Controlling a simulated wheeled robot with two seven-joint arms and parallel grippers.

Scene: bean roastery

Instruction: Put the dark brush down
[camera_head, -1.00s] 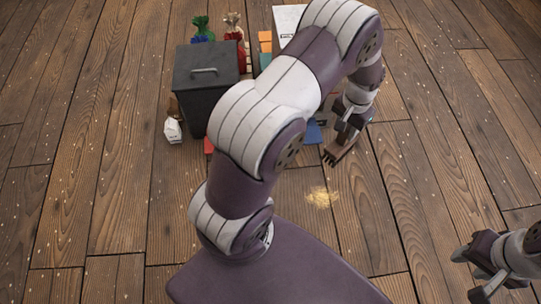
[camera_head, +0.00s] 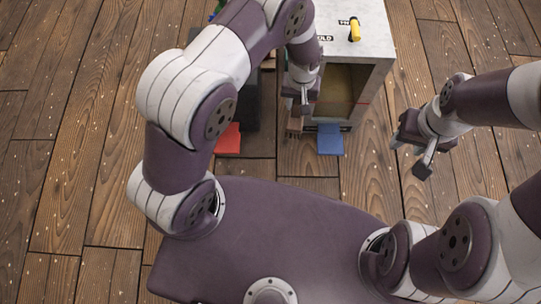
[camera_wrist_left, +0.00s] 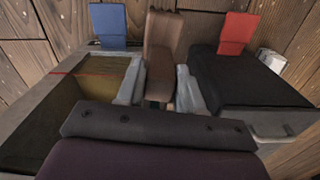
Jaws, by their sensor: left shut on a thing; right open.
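The dark brush (camera_head: 295,124), brown and blocky, is in my left gripper (camera_head: 299,100). In the left wrist view the brush (camera_wrist_left: 160,48) sits between the two grey fingers (camera_wrist_left: 160,92), which are shut on it. It points away from the wrist, between a blue pad and a red pad, and appears to be above the floor; contact below is hidden. My right gripper (camera_head: 412,150) is open and empty, at the right of the head view, apart from everything.
A pale grey box (camera_head: 381,60) with an open front and yellow-handled item (camera_head: 355,30) stands behind my left gripper. The blue pad (camera_head: 330,140) is in front of it. The red pad (camera_head: 228,139) lies by the dark bin (camera_head: 254,100). Bare floor (camera_head: 70,140) is at left.

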